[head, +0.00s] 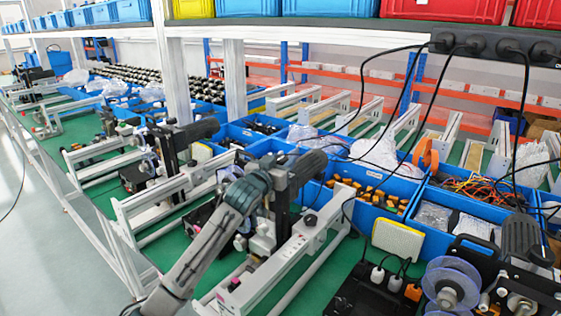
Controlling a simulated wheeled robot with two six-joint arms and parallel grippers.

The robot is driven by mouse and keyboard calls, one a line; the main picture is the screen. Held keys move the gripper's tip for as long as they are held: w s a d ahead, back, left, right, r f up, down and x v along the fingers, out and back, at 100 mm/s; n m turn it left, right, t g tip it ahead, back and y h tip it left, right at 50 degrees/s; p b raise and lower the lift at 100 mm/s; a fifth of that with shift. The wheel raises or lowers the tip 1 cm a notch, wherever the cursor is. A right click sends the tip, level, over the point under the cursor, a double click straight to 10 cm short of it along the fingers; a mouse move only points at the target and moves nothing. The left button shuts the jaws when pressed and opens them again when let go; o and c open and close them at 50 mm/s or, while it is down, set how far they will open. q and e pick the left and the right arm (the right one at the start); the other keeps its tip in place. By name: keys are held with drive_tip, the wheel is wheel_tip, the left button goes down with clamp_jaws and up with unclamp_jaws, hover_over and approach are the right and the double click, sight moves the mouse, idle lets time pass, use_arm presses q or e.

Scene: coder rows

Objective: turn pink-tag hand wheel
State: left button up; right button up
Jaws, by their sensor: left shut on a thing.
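My left arm comes in from the bottom left, and its dark grey left gripper (262,184) is at the upper part of a coder's black upright. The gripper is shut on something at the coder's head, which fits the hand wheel. The gripper covers most of it, and I cannot make out its tag there. The coder's dark motor (307,166) sticks out just to the right of the gripper. A small pink patch (234,284) shows low on the near end of this coder's white frame. My right gripper is not in view.
More coders on white rail frames (160,200) stand in a row to the left on the green bench. Blue bins (370,208) with parts line the back. Black cables hang from a power strip (495,44). Another coder with purple reels (452,284) stands at the right. An aisle (30,240) is clear.

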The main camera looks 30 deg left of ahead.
use_arm(q)
drive_tip(key=o, duration=0.7)
drive_tip(key=shift+o, duration=1.3)
drive_tip(key=shift+w+f, duration=0.1)
drive_tip(key=shift+w, duration=0.05)
drive_tip(key=shift+w+f, duration=0.1)
drive_tip(key=s+d+b, duration=0.1)
drive_tip(key=s+b, duration=0.3)
drive_tip(key=s, duration=0.6)
drive_tip(key=shift+s+d+b, duration=0.15)
drive_tip(key=shift+s+b, duration=0.15)
drive_tip(key=shift+s, duration=0.1)
